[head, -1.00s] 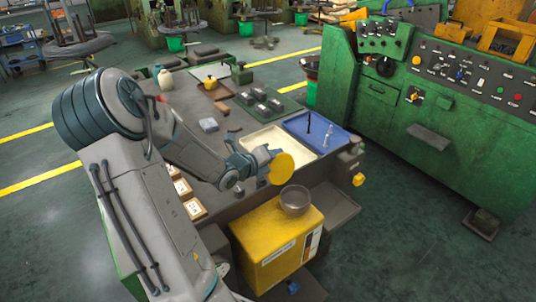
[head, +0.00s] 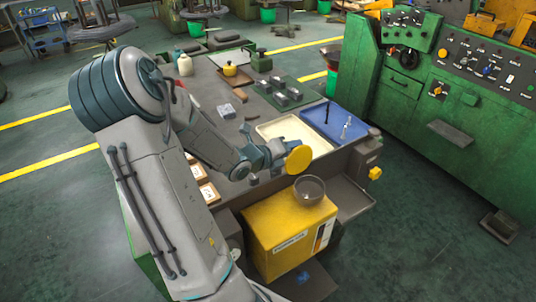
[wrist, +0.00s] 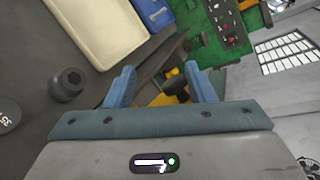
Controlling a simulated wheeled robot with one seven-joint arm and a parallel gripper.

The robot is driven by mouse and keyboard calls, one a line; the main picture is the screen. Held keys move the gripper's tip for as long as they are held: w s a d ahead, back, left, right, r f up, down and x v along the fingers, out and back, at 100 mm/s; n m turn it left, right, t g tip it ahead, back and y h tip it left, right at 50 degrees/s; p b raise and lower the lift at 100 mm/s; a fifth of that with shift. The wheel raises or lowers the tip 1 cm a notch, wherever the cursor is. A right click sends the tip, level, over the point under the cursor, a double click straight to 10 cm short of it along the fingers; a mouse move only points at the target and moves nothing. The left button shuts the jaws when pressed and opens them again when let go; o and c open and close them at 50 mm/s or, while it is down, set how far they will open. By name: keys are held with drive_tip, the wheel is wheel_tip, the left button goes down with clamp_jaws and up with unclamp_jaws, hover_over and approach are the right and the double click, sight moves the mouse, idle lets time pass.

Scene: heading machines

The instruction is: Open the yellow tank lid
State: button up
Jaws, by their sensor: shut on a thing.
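The yellow tank (head: 285,245) is a box in front of the workbench. A grey open bowl-shaped neck (head: 309,191) stands on its top. The round yellow lid (head: 299,159) is off the neck, tilted on edge, above and slightly left of it in the head view. My gripper (head: 277,155) is just left of the lid and holds it. In the wrist view, my gripper (wrist: 166,84) has its two blue fingers either side of a dark knob-like part, with yellow lid (wrist: 160,100) behind it. The gripper body hides the lower part of the grip.
The workbench (head: 215,145) behind bears a cream tray (head: 318,144), a blue tray (head: 345,127) and small parts. A dark cylindrical part (wrist: 68,84) stands near the gripper in the wrist view. A green machine (head: 440,130) stands right. Floor between is clear.

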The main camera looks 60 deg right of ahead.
drive_tip(key=p+v, duration=0.1)
drive_tip(key=v, duration=1.1)
drive_tip(key=shift+w+a, duration=0.25)
drive_tip(key=shift+a, duration=0.05)
drive_tip(key=w+a+r+m+t+y+b, duration=0.1)
drive_tip(key=a+m+y, duration=0.3)
drive_tip(key=a+m, duration=0.4)
drive_tip(key=w+a+r+m+t+y+b, duration=0.1)
drive_tip(key=a+m+t+y, duration=0.3)
drive_tip(key=a+m, duration=0.5)
drive_tip(key=w+a+r+m+t+y+b, duration=0.1)
drive_tip(key=a+m+y, duration=0.4)
drive_tip(key=a, duration=1.4)
drive_tip(key=w+r+m+t, duration=0.1)
drive_tip(key=w+m+t, duration=0.1)
drive_tip(key=m, duration=0.1)
drive_tip(key=shift+w+a+r+m, duration=0.25)
drive_tip(key=shift+w+r+m, duration=0.05)
drive_tip(key=shift+r+m, duration=0.1)
